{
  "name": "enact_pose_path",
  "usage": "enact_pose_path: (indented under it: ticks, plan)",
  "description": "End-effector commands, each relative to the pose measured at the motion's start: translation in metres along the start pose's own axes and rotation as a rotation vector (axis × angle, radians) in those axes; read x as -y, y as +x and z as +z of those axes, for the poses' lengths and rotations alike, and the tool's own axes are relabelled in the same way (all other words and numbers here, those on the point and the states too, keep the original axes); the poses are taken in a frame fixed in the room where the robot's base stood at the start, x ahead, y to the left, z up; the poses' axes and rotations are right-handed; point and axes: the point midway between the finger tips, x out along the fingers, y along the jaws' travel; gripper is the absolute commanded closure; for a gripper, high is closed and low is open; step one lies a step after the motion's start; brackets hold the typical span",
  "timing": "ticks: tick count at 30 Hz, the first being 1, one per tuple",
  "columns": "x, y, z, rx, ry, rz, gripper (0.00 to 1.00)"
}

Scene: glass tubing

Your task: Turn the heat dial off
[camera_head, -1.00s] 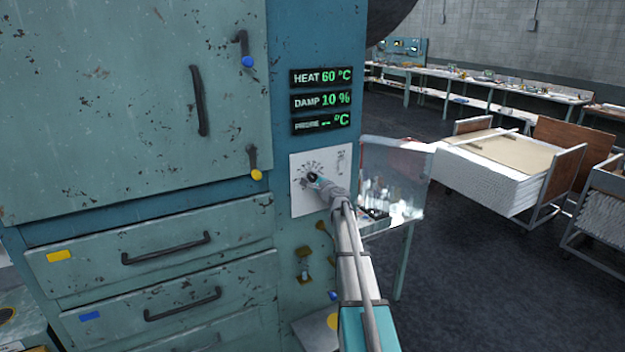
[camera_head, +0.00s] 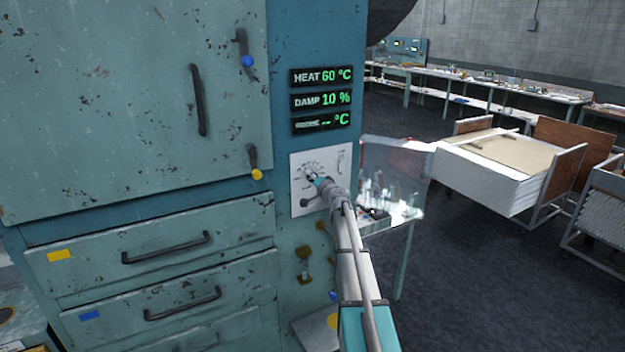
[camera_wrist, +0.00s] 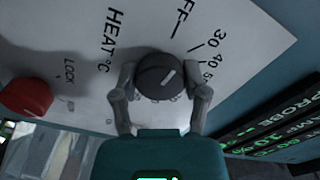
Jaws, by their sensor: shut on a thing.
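The heat dial (camera_wrist: 156,68) is a round dark knob with a short white pointer mark on a white panel (camera_wrist: 60,45). Printed marks around it include "HEAT °C", a partly cut-off "OFF", 30 and 40. My gripper (camera_wrist: 162,78) has one finger on each side of the knob and is shut on it. In the head view my gripper (camera_head: 311,177) reaches the dial panel (camera_head: 333,158) and largely hides the knob. The heat display (camera_head: 321,76) reads 60 °C. The exact setting of the pointer is hard to tell.
A red knob (camera_wrist: 25,95) marked "LOCK" sits beside the dial. Door handles (camera_head: 198,100) and drawers (camera_head: 155,240) are on the cabinet at left. A glassware table (camera_head: 400,205) stands close to the right of my arm. Open floor (camera_head: 480,290) lies further right.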

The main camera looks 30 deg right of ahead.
Motion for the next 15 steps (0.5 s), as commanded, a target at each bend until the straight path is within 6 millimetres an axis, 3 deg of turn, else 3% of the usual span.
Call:
enact_pose_path:
  ticks: [15]
  plan:
    - [-0.0005,0.0004,0.0000,0.001,-0.201,0.000,0.89]
